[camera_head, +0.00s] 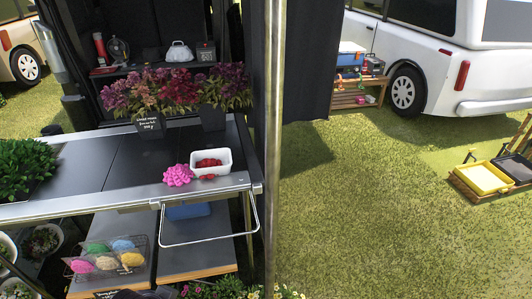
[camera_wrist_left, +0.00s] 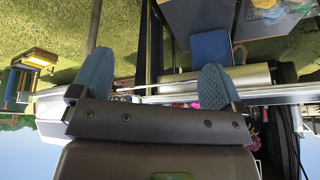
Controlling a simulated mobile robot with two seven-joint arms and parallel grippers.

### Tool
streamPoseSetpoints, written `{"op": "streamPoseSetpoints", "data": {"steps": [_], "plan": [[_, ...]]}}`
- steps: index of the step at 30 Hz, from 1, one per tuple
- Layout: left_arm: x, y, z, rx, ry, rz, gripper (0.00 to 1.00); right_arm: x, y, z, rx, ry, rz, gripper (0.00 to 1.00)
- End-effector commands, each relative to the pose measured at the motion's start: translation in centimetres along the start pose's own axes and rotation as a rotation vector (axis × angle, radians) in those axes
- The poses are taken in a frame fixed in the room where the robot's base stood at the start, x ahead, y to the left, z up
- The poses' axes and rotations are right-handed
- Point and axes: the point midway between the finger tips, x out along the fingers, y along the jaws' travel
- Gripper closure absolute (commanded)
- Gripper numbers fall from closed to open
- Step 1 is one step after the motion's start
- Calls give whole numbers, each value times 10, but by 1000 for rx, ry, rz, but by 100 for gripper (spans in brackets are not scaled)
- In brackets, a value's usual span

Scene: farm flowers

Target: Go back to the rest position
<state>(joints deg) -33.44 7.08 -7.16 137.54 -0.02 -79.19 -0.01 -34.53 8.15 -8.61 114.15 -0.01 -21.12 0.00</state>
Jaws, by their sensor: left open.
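My left gripper (camera_wrist_left: 155,78) shows in the left wrist view, its two blue-padded fingers spread wide apart. It is open and nothing is between the fingers. That view is upside down, with grass at the top and sky at the bottom. Behind the fingers are a metal rail and a blue thing (camera_wrist_left: 210,48), partly hidden. Neither gripper shows in the head view. My right gripper is in no view.
A dark table (camera_head: 85,165) with a metal front rail holds flowers (camera_head: 172,95), a pink bow (camera_head: 178,175) and a white tub (camera_head: 223,168) of red things. A pole (camera_head: 272,150) stands at its right end. Open grass (camera_head: 370,200) lies right.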

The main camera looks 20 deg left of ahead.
Motion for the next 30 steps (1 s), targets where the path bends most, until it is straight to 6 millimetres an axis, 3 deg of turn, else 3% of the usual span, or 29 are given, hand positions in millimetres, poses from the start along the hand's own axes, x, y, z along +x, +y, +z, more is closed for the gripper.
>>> {"op": "streamPoseSetpoints", "data": {"steps": [8, 18, 30], "plan": [[32, 2, -9, 6, 138, 3, 6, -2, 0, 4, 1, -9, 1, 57], [83, 6, -16, 17, 434, 13, 6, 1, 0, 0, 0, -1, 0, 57], [97, 7, -14, 22, 585, 18, 6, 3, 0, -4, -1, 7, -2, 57]]}}
